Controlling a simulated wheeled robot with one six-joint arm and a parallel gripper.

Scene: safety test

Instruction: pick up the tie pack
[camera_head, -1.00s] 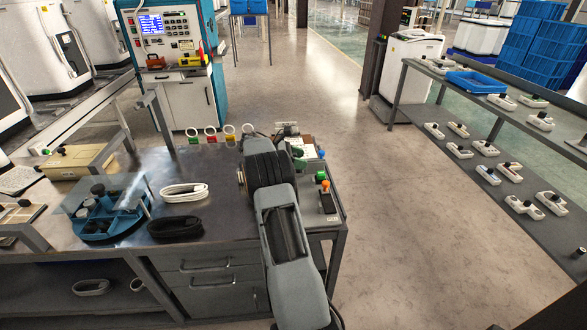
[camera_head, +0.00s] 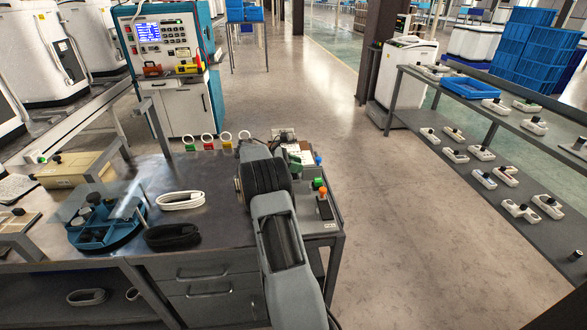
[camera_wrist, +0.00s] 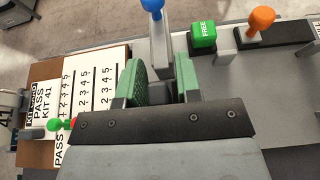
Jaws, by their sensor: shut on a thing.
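My gripper (camera_wrist: 160,78) is low over the right end of the dark workbench (camera_head: 215,215), its two green pads apart with a grey piece (camera_wrist: 160,50) between them. The pads appear shut on this piece. A blue knob (camera_wrist: 152,8) stands at its far end, and I cannot tell whether the two are one part. In the head view my arm hides most of the gripper. I cannot identify a tie pack for certain. A white looped bundle (camera_head: 181,200) and a black looped bundle (camera_head: 172,237) lie on the bench left of my arm.
A blue round fixture (camera_head: 105,225) stands left on the bench. A shelf rack (camera_head: 480,110) is at right; the floor between is clear.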

